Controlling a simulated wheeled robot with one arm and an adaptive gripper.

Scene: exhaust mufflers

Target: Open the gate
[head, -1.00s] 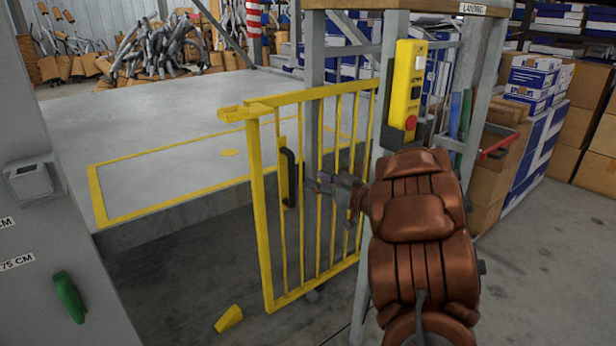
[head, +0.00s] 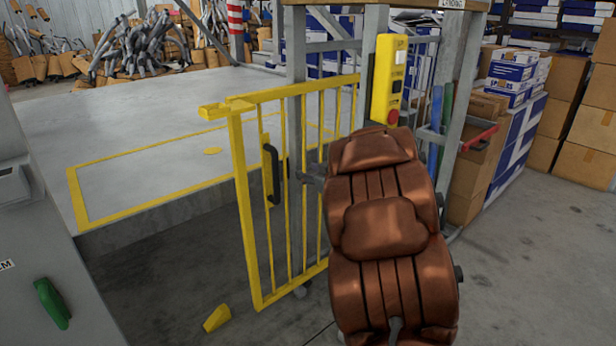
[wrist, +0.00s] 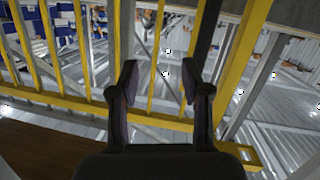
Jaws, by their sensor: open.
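A black handle (head: 272,175) is fixed upright near that left end. In the wrist view, my gripper (wrist: 160,82) is open, with gate bars (wrist: 155,55) beyond the fingers. A dark upright bar, perhaps the handle, shows behind the right finger. Whether the fingers touch the gate I cannot tell.
A yellow control box (head: 388,75) with a red button is on the post at right. A yellow wedge (head: 217,318) lies on the floor below the gate's left end. A grey cabinet (head: 50,240) stands at the left. Boxes (head: 515,80) fill the right.

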